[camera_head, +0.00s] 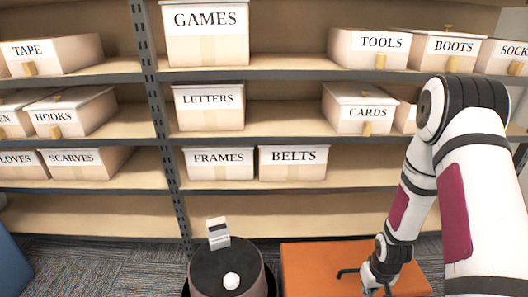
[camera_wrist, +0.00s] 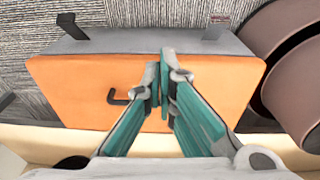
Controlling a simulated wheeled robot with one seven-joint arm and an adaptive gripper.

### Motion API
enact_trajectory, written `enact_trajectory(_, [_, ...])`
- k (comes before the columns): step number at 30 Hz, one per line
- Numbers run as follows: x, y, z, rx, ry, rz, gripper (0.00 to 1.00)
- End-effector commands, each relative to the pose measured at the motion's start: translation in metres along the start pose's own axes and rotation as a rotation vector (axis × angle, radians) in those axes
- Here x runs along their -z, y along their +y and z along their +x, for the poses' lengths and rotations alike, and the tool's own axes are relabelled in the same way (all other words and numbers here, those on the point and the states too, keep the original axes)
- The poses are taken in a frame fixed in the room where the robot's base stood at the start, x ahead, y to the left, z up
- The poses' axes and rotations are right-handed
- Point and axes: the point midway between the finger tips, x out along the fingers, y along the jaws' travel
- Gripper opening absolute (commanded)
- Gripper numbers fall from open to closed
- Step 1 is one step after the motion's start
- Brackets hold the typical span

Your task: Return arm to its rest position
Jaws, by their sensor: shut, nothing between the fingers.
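My arm stands at the right of the head view and reaches down from the upper right. My gripper (camera_head: 378,284) is low in front of the shelves, over an orange surface (camera_head: 312,268). In the wrist view my gripper (camera_wrist: 163,82) has its two teal-padded fingers together, with nothing between them. The orange surface (camera_wrist: 75,90) fills the middle of that view beneath the fingers. A dark bent handle (camera_wrist: 121,97) shows on it just left of the fingertips. I cannot tell the gap between fingers and surface.
Shelving holds several labelled boxes, among them GAMES (camera_head: 206,35), LETTERS (camera_head: 209,108), CARDS (camera_head: 360,109) and BELTS (camera_head: 292,163). A dark round stand (camera_head: 211,266) with a small white block (camera_head: 219,234) and a white round thing (camera_head: 231,281) is left of the orange surface. Grey carpet (camera_head: 120,262) lies left.

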Motion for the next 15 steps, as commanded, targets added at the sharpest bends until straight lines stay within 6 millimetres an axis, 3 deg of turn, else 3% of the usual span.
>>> enact_trajectory(1, [0.009, -0.001, -0.025, -0.009, 0.005, -0.001, 0.00])
enact_trajectory(7, [0.018, -0.008, -0.108, -0.033, -0.012, 0.010, 0.00])
enact_trajectory(15, [0.003, -0.027, -0.215, -0.049, -0.031, 0.029, 0.00])
